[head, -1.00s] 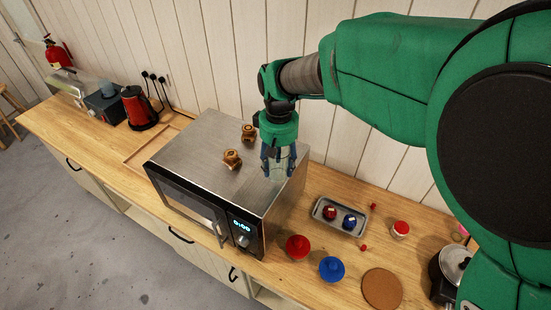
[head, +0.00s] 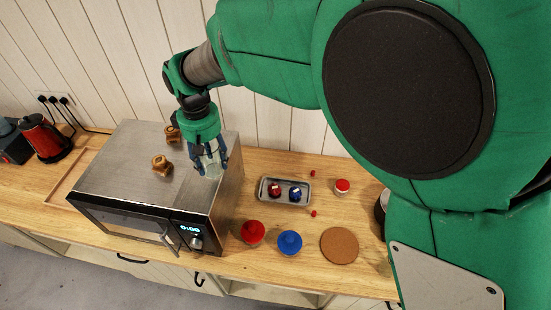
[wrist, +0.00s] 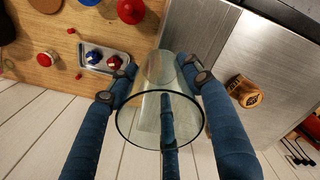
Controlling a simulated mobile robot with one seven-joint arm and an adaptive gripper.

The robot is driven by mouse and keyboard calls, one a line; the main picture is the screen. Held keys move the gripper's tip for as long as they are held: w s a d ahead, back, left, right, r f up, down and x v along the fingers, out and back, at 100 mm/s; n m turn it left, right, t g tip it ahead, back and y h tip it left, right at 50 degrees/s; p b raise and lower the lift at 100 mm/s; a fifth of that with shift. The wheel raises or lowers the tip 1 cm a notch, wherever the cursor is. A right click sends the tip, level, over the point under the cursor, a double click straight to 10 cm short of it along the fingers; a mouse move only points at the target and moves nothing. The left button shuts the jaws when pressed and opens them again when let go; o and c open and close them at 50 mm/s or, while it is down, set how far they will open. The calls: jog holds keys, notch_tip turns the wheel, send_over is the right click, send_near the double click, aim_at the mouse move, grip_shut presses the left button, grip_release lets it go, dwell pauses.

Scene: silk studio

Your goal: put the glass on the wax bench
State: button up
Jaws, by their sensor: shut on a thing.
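My gripper (head: 208,168) is shut on a clear glass (head: 212,171) above the right part of the microwave top (head: 130,162). In the wrist view the glass (wrist: 160,121) is between the blue fingers, its round rim facing the camera. I cannot tell from these views whether its far end touches the microwave. No surface is labelled as the wax bench; a wooden counter (head: 300,169) runs under the microwave and to its right.
Two wooden pieces, one at the front (head: 162,165), stand on the microwave. Right of it are a grey tray (head: 264,196) with red and blue items, a red lid (head: 252,232), a blue lid (head: 290,242), a cork disc (head: 339,246) and a red-topped jar (head: 342,187). A red kettle (head: 43,139) stands left.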

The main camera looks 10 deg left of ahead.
dwell(0.3)
jog(key=w+d+f+m+b, duration=0.1)
jog(key=w+d+f+m, duration=0.3)
jog(key=d, duration=0.6)
jog(key=w+d+f+m+b, duration=0.1)
jog(key=w+d+f+b, duration=0.1)
jog(key=w+d, duration=0.7)
jog(key=d+f+m+b, duration=0.1)
jog(key=d+f+m, duration=0.2)
jog(key=d, duration=0.8)
jog(key=d+f+m+b, duration=0.1)
jog(key=d+f+m, duration=0.15)
jog(key=d, duration=0.95)
jog(key=s+d+f+m+b, duration=0.1)
jog(key=s+d+f+m, duration=0.2)
jog(key=d, duration=0.8)
jog(key=s+d+f+m+b, duration=0.2)
jog(key=s+d+f+m, duration=0.2)
jog(key=s+d, duration=0.4)
jog(key=s+d+f+m+b, duration=0.2)
jog(key=s+d+f, duration=0.3)
jog(key=d, duration=0.9)
jog(key=shift+s+d+f+m, duration=0.15)
jog(key=shift+s+d+m, duration=0.25)
jog(key=shift+s+m, duration=0.3)
jog(key=shift+f, duration=0.1)
jog(key=shift+f+b, duration=0.35)
jog(key=shift+f, duration=2.65)
